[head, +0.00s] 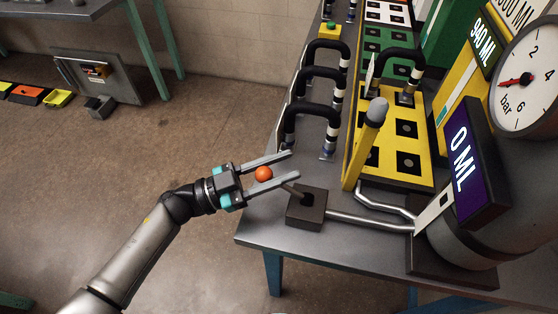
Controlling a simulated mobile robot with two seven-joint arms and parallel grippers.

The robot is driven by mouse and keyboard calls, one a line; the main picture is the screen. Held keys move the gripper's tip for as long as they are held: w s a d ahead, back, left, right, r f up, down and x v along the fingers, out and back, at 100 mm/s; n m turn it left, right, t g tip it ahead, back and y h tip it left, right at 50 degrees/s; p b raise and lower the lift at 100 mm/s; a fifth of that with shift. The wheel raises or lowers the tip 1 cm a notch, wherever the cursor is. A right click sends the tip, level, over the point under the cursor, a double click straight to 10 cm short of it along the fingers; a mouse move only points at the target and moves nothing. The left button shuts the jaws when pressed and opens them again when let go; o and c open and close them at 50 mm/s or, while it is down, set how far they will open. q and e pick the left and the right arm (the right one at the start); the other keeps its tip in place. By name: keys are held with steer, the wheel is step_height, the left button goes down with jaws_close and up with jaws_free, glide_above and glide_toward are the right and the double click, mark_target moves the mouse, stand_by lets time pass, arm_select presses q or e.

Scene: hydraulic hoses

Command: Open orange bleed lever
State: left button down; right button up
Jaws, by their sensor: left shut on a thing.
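The orange bleed lever has a round orange knob (264,174) on a short dark rod, which slants up and left out of a dark square block (306,208). The block sits at the near left part of the grey workbench. My left gripper (292,164) reaches in from the left, with one finger on each side of the knob. It is shut on the lever at the knob, with its fingertips extending past it to the right. My right gripper is not in view.
A metal pipe (365,221) runs from the block to a cylinder with a "0 ML" display (472,162). A yellow post with a grey knob (375,112), black looped hoses (310,110) and a yellow socket panel (420,165) stand close behind. A pressure gauge (525,85) is at right.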

arm_select(q)
steer(key=shift+c, duration=2.3)
jaws_free()
steer(key=b+v, duration=0.2)
steer(key=v, duration=1.3)
steer(key=shift+a, duration=0.15)
